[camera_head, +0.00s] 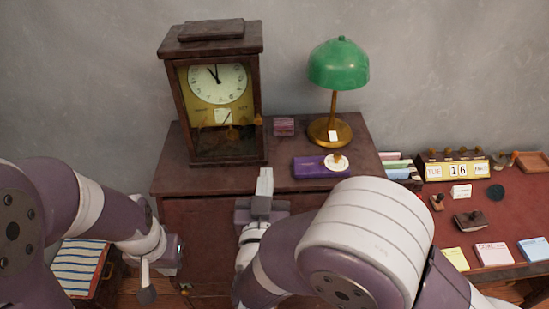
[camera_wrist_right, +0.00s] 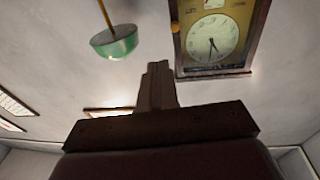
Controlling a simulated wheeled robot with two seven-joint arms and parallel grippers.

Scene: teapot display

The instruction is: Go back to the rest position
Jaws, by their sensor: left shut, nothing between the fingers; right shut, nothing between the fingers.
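My right gripper (camera_head: 265,183) is shut and empty, in front of the front edge of the dark wooden cabinet (camera_head: 285,176). In the right wrist view its closed fingers (camera_wrist_right: 156,85) point toward the wall, with nothing between them. My left gripper (camera_head: 147,288) is at the lower left, in front of the cabinet's left side, shut with nothing held. A wooden mantel clock (camera_head: 217,140) stands upright on the cabinet's left part. It shows upside down in the right wrist view (camera_wrist_right: 215,40).
A green lamp (camera_head: 338,65) and a purple box (camera_head: 308,168) with a white round piece stand on the cabinet. A small reddish box (camera_head: 284,127) is between clock and lamp. A desk at right holds a calendar (camera_head: 457,170), stamps and note pads. A striped cloth (camera_head: 80,265) lies lower left.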

